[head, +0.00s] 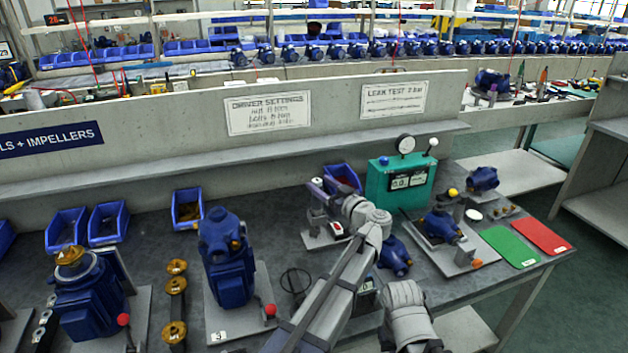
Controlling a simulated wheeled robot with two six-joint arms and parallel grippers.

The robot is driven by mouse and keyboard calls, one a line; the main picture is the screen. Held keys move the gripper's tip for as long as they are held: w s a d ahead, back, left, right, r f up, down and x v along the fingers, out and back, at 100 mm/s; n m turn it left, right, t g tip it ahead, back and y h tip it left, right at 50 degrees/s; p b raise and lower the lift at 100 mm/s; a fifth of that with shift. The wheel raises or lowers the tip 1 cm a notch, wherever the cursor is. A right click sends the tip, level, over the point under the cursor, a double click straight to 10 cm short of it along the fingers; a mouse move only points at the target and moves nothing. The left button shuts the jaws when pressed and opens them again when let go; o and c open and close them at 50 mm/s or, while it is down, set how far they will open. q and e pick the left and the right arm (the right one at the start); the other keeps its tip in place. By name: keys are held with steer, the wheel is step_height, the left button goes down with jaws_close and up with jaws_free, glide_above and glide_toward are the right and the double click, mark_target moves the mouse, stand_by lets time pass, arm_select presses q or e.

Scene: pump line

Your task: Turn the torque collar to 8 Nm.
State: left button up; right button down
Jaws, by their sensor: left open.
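My left arm reaches up from the bottom of the head view and bends at the wrist toward a small stand. My left gripper (330,194) is open at the upper part of this stand, close to a small driver-like tool with a purple-grey end (315,184). The torque collar and its scale are too small and too covered by the gripper to make out. I cannot tell whether the fingers touch the tool. The stand's pale base plate (318,241) has a red and white part on it.
A green tester (381,184) with a gauge stands right of the stand. A blue pump (226,262) stands left of my arm, another (396,256) lies right of it. A blue bin (342,177) is behind the stand. Green (508,246) and red (542,236) mats lie at the right.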

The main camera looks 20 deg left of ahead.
arm_select(q)
steer(key=shift+v, duration=1.25)
